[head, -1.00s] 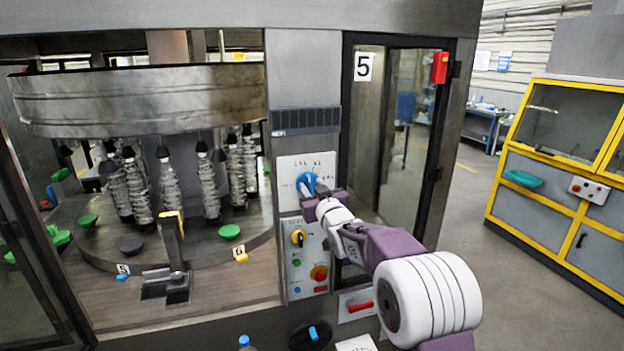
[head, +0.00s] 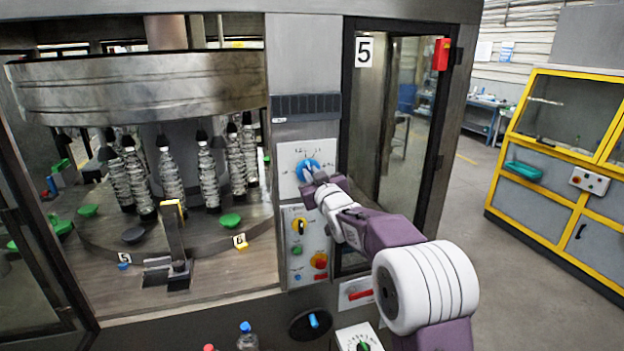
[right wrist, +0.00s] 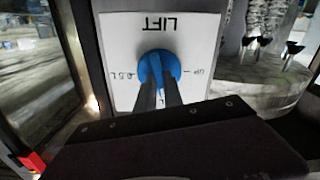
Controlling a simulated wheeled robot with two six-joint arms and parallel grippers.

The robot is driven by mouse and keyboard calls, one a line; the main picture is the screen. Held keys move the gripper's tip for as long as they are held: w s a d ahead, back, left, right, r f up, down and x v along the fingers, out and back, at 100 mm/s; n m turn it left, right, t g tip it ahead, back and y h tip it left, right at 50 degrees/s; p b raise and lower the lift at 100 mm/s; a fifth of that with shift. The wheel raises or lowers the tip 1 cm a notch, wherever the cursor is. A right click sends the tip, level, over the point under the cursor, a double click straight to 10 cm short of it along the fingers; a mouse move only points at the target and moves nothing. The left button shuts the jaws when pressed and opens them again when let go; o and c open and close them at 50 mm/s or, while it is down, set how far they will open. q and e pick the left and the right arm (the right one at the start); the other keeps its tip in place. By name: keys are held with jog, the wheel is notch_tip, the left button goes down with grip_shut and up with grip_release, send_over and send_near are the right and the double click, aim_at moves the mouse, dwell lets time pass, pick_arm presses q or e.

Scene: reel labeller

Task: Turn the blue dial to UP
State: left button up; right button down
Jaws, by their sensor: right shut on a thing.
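The blue dial (head: 309,165) sits on a white plate (head: 289,186) on the machine's grey column. In the right wrist view, the blue dial (right wrist: 154,60) shows below the word LIFT, which appears upside down. On that plate, UP is printed at the dial's right and another marking at its left. My right gripper (head: 305,183) reaches in from the right, at the dial's front. In the right wrist view, my right gripper (right wrist: 158,86) has its two dark fingers shut on the dial's raised grip, which looks roughly upright in that picture. My left gripper is in neither view.
A glass door marked 5 (head: 400,130) stands to the right. A carousel with bottles (head: 170,175) is behind the opening at left.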

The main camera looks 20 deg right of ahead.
jog(key=shift+a+f+n+b, duration=0.15)
jog(key=shift+n+b, duration=2.35)
jog(key=shift+n, duration=1.25)
jog(key=shift+a+f+n+b, duration=0.1)
jog(key=shift+n+b, duration=2.35)
jog(key=shift+n, duration=1.3)
jog(key=c, duration=1.5)
grip_release()
jog(key=shift+o, duration=0.2)
